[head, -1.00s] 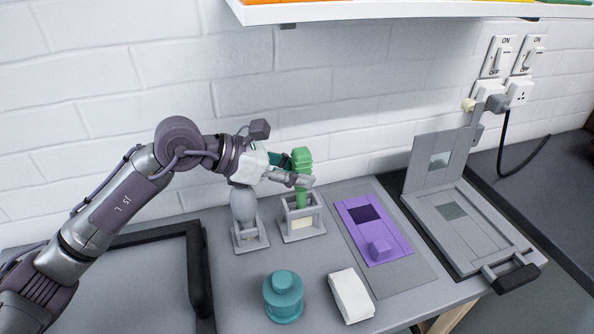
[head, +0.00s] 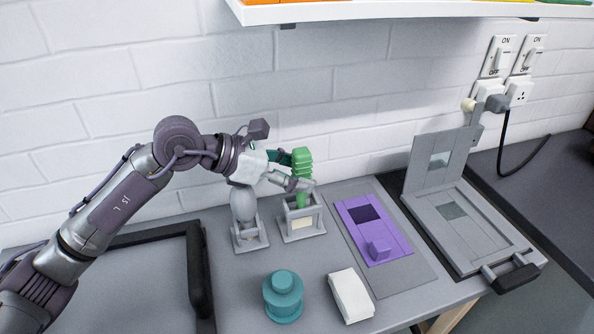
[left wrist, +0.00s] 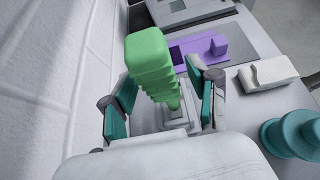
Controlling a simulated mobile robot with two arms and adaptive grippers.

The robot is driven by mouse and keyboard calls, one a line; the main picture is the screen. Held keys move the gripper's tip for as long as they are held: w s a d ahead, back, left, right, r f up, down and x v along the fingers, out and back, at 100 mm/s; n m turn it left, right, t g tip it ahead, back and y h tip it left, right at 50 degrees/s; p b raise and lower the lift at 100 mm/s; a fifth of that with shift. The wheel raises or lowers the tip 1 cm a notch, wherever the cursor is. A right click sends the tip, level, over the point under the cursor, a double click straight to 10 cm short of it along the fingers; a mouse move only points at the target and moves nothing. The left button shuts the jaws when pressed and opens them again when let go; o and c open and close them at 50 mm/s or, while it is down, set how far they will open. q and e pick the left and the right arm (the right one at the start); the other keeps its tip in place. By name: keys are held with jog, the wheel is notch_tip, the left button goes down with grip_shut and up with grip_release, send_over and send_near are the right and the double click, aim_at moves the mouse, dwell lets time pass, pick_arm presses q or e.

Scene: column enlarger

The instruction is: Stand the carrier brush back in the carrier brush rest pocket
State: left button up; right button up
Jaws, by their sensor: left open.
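The carrier brush (head: 302,165) has a green ridged handle and stands upright in the grey rest pocket (head: 301,229) against the back of the bench. In the left wrist view the green brush (left wrist: 150,62) rises between my fingers, with its lower end in the grey pocket frame. My left gripper (head: 296,172) is open around the handle; in the left wrist view its two teal-padded fingers (left wrist: 162,100) stand apart with gaps to the brush. The brush's bottom end is hidden inside the pocket. My right gripper is not in view.
A grey bulb-shaped thing (head: 243,208) stands in a holder just left of the pocket. A purple carrier (head: 385,246) lies to the right, a teal pot (head: 284,297) and a white block (head: 351,296) in front. A hinged grey frame (head: 465,230) stands farther right. The wall is close behind.

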pick_arm(q)
jog(key=v, duration=0.8)
dwell(1.2)
dwell(0.3)
jog(key=v, duration=1.2)
dwell(0.4)
